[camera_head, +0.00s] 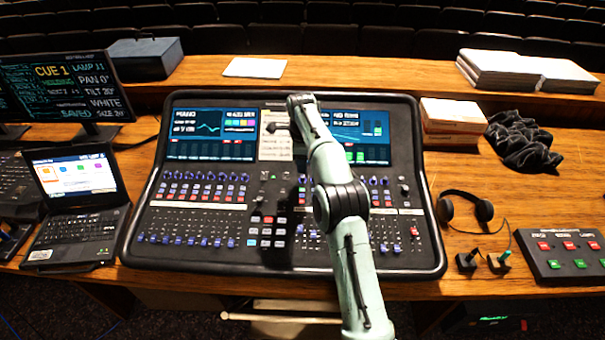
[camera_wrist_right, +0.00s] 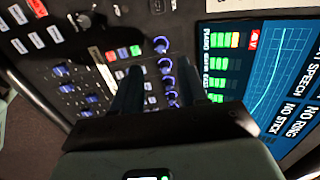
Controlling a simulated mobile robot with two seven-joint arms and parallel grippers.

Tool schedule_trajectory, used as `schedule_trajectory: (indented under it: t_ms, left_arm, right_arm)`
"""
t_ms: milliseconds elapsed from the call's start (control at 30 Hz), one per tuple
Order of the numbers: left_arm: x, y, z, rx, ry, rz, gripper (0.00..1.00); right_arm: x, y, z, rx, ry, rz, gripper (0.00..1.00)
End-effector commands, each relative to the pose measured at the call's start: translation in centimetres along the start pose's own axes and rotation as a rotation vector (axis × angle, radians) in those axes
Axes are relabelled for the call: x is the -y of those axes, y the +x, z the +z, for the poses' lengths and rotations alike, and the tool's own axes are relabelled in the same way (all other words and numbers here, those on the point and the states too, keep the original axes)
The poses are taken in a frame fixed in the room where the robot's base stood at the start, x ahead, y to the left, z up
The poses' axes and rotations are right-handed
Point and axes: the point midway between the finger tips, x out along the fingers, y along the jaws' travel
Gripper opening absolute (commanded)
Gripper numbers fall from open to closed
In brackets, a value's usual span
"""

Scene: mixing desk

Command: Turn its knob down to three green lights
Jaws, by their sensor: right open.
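The mixing desk (camera_head: 420,262) stands on the wooden table, its screens at the far side. In the wrist view a row of blue knobs (camera_wrist_right: 165,66) runs beside the screen (camera_wrist_right: 262,75). The screen has rows of green lights (camera_wrist_right: 217,62); the row at the top, by the word PIANO, also ends in an orange light. My right gripper (camera_wrist_right: 162,75) is open over the knob row, one dark finger on each side of it. I cannot tell whether it touches a knob. In the head view my right arm hides the fingers. My left gripper is not in view.
A laptop (camera_head: 80,205) and a monitor (camera_head: 75,90) stand at the left. Headphones (camera_head: 468,208), two small joysticks (camera_head: 482,262) and a button box (camera_head: 565,258) lie at the right. A box (camera_head: 452,120) and dark cloth (camera_head: 522,142) lie behind them.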

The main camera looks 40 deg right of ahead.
Motion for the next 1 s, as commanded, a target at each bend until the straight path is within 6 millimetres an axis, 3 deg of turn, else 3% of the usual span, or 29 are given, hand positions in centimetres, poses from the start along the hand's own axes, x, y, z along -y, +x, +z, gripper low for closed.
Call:
schedule_trajectory:
  t_ms: [100, 333, 767, 867, 900, 1000]
  left_arm:
    - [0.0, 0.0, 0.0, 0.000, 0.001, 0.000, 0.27]
    - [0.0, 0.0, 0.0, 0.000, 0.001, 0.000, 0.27]
    - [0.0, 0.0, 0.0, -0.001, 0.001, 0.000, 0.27]
    - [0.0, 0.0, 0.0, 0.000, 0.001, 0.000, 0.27]
    - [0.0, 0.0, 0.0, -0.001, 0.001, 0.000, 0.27]
    - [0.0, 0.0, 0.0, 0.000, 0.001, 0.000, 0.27]
  right_arm:
    - [0.0, 2.7, -0.1, -0.002, 0.001, 0.003, 0.43]
    - [0.0, 6.2, 0.0, -0.001, 0.001, 0.001, 0.43]
    - [0.1, 7.2, 0.0, 0.000, 0.001, -0.001, 0.43]
    - [0.1, 7.2, 0.0, 0.000, 0.001, -0.001, 0.17]
    - [0.1, 7.2, 0.0, 0.000, 0.000, -0.001, 0.04]
    - [0.1, 7.2, 0.0, 0.000, 0.000, -0.001, 0.00]
